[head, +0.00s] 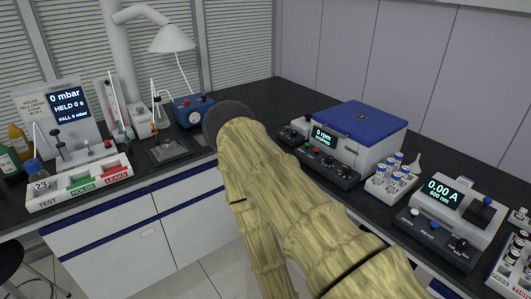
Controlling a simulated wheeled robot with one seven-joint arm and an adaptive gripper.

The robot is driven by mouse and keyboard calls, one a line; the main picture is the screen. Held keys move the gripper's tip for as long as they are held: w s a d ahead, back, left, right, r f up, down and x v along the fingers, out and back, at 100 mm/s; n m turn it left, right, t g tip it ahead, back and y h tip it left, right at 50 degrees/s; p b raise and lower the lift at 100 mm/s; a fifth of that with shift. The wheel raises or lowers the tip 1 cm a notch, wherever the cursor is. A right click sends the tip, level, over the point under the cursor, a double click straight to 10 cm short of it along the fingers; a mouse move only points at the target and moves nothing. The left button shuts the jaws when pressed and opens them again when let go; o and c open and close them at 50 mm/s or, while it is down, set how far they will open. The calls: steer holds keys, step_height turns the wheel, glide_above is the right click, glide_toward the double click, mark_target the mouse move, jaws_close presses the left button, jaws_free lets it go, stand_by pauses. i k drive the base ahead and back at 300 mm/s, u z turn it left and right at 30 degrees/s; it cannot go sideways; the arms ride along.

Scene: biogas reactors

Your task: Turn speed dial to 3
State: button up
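A white centrifuge-like machine (373,153) with a blue lid (360,122) stands on the bench right of centre. Its screen (323,134) reads 0 rpm, STOPPED. A dark control panel (328,164) runs along its front with a red button (313,150) and small black knobs, one of them a knob (344,171) near its right end. Dial markings are too small to read, and I cannot tell which knob is the speed dial. My yellowish arm crosses the middle, left of the panel, ending at a dark round part; no gripper fingers show.
A photometer (455,205) reading 0.00 A and a vial rack (391,183) stand right of the machine. A pressure display (67,105), a tray (80,186) and a blue box (193,110) stand left. Dark bench top is clear behind my arm.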

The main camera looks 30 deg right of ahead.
mark_target(330, 158)
steer(key=u, duration=1.25)
steer(key=k, duration=1.05)
steer(key=z, duration=1.75)
